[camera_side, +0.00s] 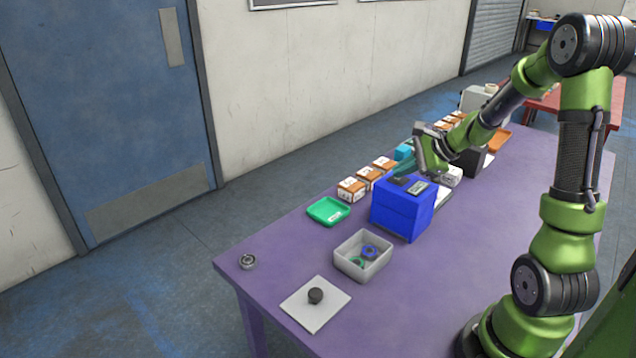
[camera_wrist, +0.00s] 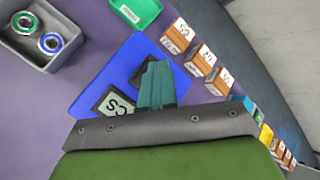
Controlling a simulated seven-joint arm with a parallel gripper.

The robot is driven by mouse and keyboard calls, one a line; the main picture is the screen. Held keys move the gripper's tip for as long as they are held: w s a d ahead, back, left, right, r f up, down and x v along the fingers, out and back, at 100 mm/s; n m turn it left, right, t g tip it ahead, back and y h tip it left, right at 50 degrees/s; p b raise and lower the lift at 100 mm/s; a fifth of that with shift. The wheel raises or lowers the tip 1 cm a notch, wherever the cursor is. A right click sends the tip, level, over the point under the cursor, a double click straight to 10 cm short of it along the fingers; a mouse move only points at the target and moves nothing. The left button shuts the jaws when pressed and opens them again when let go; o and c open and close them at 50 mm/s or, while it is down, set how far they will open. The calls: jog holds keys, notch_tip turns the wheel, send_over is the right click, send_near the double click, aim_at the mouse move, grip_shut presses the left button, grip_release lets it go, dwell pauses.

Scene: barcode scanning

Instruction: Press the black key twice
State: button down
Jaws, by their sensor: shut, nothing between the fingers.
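A blue box (camera_side: 403,213) stands on the purple table. Its top carries a black key (camera_side: 399,181) and a small framed display (camera_side: 417,187). In the wrist view, the blue top (camera_wrist: 95,77) shows the display (camera_wrist: 115,103) with dark characters, and the black key (camera_wrist: 137,76) is partly hidden by my fingers. My gripper (camera_side: 399,169) has teal fingers, shut and empty, pointing down over the box top beside the key in the side view. The shut fingertips also show in the wrist view (camera_wrist: 155,63). I cannot tell whether they touch the key.
A grey bin (camera_side: 363,257) with rings lies in front, near a white plate with a black knob (camera_side: 315,296).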

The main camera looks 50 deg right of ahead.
aim_at(402, 180)
jog(key=shift+r, duration=0.85)
jog(key=shift+r, duration=2.5)
dwell(0.4)
notch_tip(402, 180, up, 4)
jog(key=shift+f, duration=0.1)
dwell(0.4)
jog(key=shift+f, duration=4.45)
